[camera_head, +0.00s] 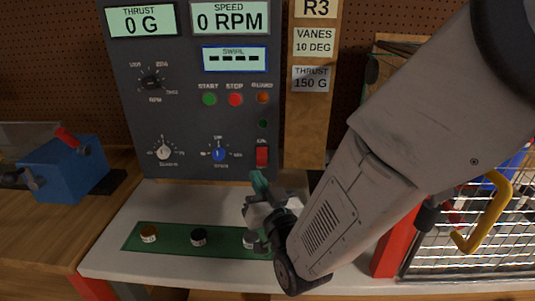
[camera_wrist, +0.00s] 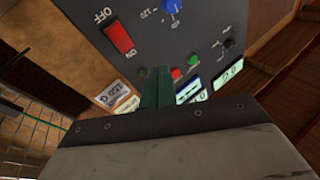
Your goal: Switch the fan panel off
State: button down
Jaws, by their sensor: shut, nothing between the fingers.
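The dark grey fan panel (camera_head: 205,125) stands upright at the back; its displays read 0 G, 0 RPM and dashes for swirl. Its red rocker switch (camera_head: 262,156) is at the lower right of the panel. In the wrist view the red switch (camera_wrist: 119,38) appears turned over, with OFF at its upper end and ON at its lower end; I cannot tell which end is pressed in. My gripper (camera_head: 257,177) is shut and empty, its green fingertips just below the switch in the head view. In the wrist view the fingertips (camera_wrist: 156,72) are apart from the switch.
Green START (camera_head: 209,99) and red STOP (camera_head: 235,99) buttons and several knobs are close by on the panel. A green strip (camera_head: 175,239) with small round pieces lies on the white bench. A wire basket (camera_head: 470,235) stands right, a blue box (camera_head: 72,170) left.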

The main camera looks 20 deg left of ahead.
jog(key=shift+w+r+t, duration=0.3)
jog(key=shift+w+r, duration=0.1)
jog(key=shift+w, duration=0.2)
send_near(258, 159)
jog(key=shift+s+r+x, duration=0.1)
jog(key=shift+r+x, duration=0.05)
jog(key=shift+x, duration=0.7)
jog(key=shift+s+r+x, duration=0.1)
jog(key=shift+r+x, duration=0.05)
jog(key=shift+x, duration=0.7)
jog(key=shift+s+r+x, duration=0.1)
jog(key=shift+r+x, duration=0.05)
jog(key=shift+x, duration=0.7)
jog(key=shift+w+a, duration=0.1)
jog(key=shift+a, duration=0.1)
jog(key=shift+w+f, duration=0.15)
jog(key=shift+w, duration=0.15)
jog(key=shift+w+a+f, duration=0.15)
jog(key=shift+w+f, duration=0.05)
jog(key=shift+w, duration=0.2)
dwell(0.4)
jog(key=shift+s, duration=0.1)
jog(key=shift+s+d+r, duration=0.2)
jog(key=shift+s+r, duration=0.2)
jog(key=shift+s, duration=0.3)
